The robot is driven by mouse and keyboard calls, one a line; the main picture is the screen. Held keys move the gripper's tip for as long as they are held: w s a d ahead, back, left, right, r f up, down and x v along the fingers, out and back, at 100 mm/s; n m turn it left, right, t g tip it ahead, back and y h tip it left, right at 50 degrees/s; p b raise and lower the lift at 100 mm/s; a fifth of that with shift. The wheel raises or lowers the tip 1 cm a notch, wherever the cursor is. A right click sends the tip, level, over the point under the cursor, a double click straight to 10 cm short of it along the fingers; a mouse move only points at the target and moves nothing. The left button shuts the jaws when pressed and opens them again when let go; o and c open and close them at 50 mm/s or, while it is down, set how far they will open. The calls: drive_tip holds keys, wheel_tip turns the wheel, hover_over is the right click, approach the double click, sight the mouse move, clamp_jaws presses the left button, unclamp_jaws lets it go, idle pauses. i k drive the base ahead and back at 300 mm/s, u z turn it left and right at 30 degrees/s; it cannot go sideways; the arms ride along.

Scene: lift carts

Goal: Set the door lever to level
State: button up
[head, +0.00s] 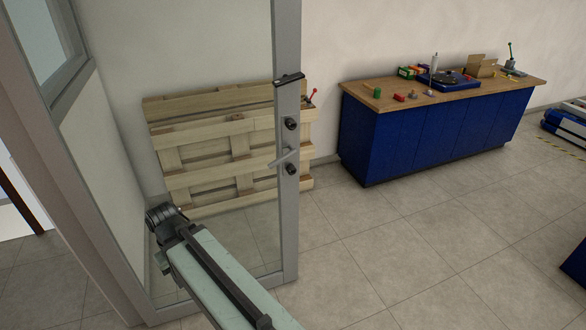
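The door lever (283,158) is a slim silver-grey bar on the grey edge frame of the glass door. It slopes, with its left end lower than its right end. Round dark fittings sit on the frame above and below it. The door (286,225) stands ajar with its glass facing me. My arm reaches in from the bottom, below and left of the lever, and does not appear to touch it. My gripper's fingers cannot be made out in this view.
A black handle (289,79) sits higher on the door frame. A wooden pallet (225,182) leans on the wall behind the glass. A blue workbench (430,135) with tools and a cardboard box (482,66) stands at the right. The tiled floor right of the door is clear.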

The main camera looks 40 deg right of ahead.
sight(292, 151)
drive_tip(key=z, duration=0.2)
drive_tip(key=k, duration=0.1)
drive_tip(key=z, duration=0.65)
drive_tip(key=i, duration=0.55)
drive_tip(key=z, duration=0.3)
drive_tip(key=k, duration=0.5)
drive_tip(key=u, duration=0.9)
drive_tip(key=i, duration=0.45)
drive_tip(key=u, duration=0.25)
